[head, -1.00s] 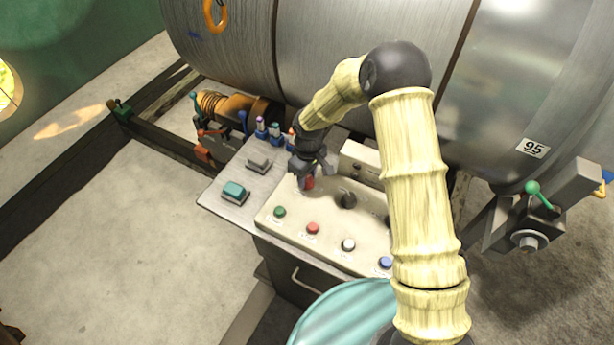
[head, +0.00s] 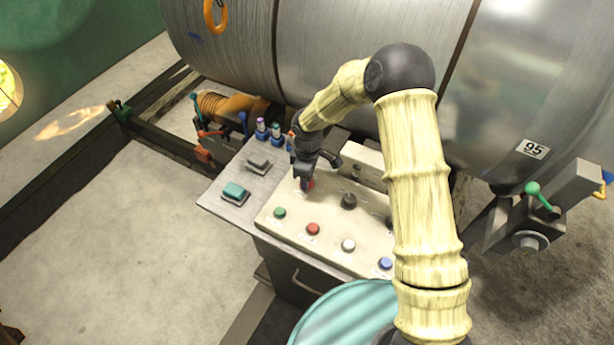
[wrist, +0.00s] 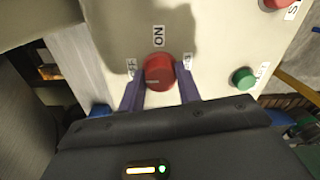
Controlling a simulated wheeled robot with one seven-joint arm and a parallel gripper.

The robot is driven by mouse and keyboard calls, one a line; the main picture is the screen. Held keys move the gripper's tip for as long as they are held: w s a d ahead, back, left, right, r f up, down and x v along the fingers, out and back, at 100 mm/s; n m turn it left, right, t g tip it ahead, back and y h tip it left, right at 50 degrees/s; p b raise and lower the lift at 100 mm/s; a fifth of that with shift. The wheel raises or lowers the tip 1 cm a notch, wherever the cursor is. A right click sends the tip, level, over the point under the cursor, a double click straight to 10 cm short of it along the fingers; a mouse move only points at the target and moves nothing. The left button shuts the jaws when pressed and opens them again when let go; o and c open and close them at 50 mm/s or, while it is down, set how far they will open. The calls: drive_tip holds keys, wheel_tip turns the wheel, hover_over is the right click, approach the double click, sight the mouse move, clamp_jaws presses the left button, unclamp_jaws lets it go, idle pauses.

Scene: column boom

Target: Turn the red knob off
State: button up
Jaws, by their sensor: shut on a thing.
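The red knob (wrist: 160,70) sits on the cream control panel (wrist: 108,35) between the two purple fingers of my gripper (wrist: 159,84) in the wrist view. The fingers are shut on it, one on each side. An "ON" label (wrist: 159,36) lies above the knob in that view. Smaller labels flank the knob, too blurred to read surely. A short pale mark shows on the knob's lower left. In the head view, my gripper (head: 305,178) reaches down to the panel's far left part and partly hides the red knob (head: 309,185).
On the panel are a black knob (head: 349,200) and green (head: 279,212), red (head: 313,229), white (head: 348,245) and blue (head: 385,263) buttons. A teal switch (head: 235,191) lies to the left. A large metal tank (head: 330,60) stands behind.

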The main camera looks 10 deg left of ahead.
drive_tip(key=shift+w, duration=0.1)
drive_tip(key=o, duration=1)
drive_tip(key=shift+c, duration=0.2)
drive_tip(key=shift+r, duration=0.1)
wheel_tip(320, 180, up, 17)
drive_tip(key=b, duration=0.2)
drive_tip(key=shift+w+r+b, duration=0.15)
drive_tip(key=shift+w+b, duration=0.15)
drive_tip(key=shift+b, duration=0.1)
drive_tip(key=shift+d, duration=0.1)
drive_tip(key=s+d+m+t, duration=0.1)
drive_tip(key=s+d+m, duration=0.7)
drive_tip(key=d, duration=0.4)
drive_tip(key=s+d+m+t, duration=0.2)
drive_tip(key=s+d+m, duration=0.6)
drive_tip(key=d, duration=0.4)
drive_tip(key=shift+s+f, duration=0.3)
drive_tip(key=shift+s, duration=0.05)
